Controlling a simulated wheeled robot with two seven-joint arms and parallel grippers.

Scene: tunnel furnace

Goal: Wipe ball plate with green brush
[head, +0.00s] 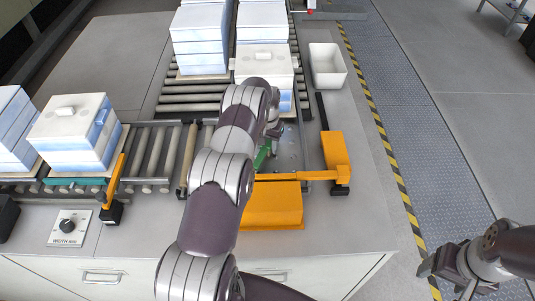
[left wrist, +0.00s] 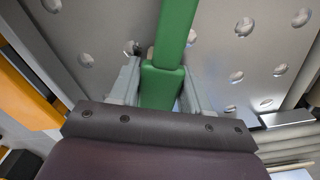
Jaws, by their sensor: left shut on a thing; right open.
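The green brush (left wrist: 173,45) is in my left gripper (left wrist: 162,88), whose two grey fingers close on its handle from both sides in the left wrist view. In the head view my left arm covers most of the brush; a small green part (head: 262,156) shows beside the gripper (head: 270,140). The ball plate (head: 290,152) is a grey metal plate set in the conveyor corner, partly behind my arm. Its round balls show in the left wrist view (left wrist: 225,60), beyond the brush. Whether the brush touches the plate I cannot tell. My right gripper (head: 447,277) is open and empty at the lower right, over the floor.
An orange stop arm and block (head: 333,150) stand right of the plate, with an orange cover (head: 272,208) in front. White-and-blue stacks (head: 75,135) sit on the rollers at left, and another stack (head: 265,65) stands behind the plate. A white bin (head: 327,68) stands back right.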

